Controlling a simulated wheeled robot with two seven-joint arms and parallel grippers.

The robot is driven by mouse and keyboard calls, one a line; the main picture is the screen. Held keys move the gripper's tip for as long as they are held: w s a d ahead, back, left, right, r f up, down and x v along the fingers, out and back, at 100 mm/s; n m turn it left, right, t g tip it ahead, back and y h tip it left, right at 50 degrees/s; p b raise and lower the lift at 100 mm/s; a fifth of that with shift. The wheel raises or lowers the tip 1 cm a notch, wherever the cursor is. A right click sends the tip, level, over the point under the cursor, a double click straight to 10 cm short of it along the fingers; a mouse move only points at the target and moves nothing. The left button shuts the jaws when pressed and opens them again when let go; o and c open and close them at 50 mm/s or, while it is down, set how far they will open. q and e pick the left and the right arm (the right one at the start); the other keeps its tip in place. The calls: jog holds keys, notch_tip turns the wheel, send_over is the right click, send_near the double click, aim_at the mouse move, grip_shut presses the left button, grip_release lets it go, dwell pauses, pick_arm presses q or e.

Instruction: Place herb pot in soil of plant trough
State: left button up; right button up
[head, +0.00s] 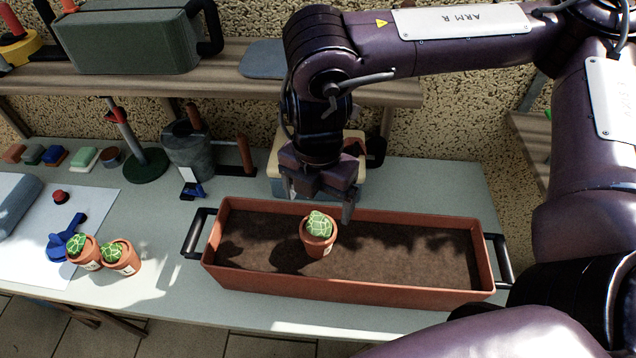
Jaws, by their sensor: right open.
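The plant trough (350,285) is a long terracotta box with black end handles, filled with dark brown soil (410,255). A small terracotta herb pot (318,246) with a round green plant stands upright on the soil, left of the trough's middle. My right gripper (333,208) is open, just behind and above this pot, over the trough's back rim; its fingers are partly hidden. Two similar pots, one (122,262) and another (88,256), stand close together on the bench to the left. My left gripper is not in view.
The pale bench (180,300) carries a grey watering can (188,150), a blue hand tool (66,240) on white paper, and several small blocks at the back left. A wooden shelf (230,85) with a green toolbox (125,40) runs above. Bench front is clear.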

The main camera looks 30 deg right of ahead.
jog(key=shift+r, duration=1.5)
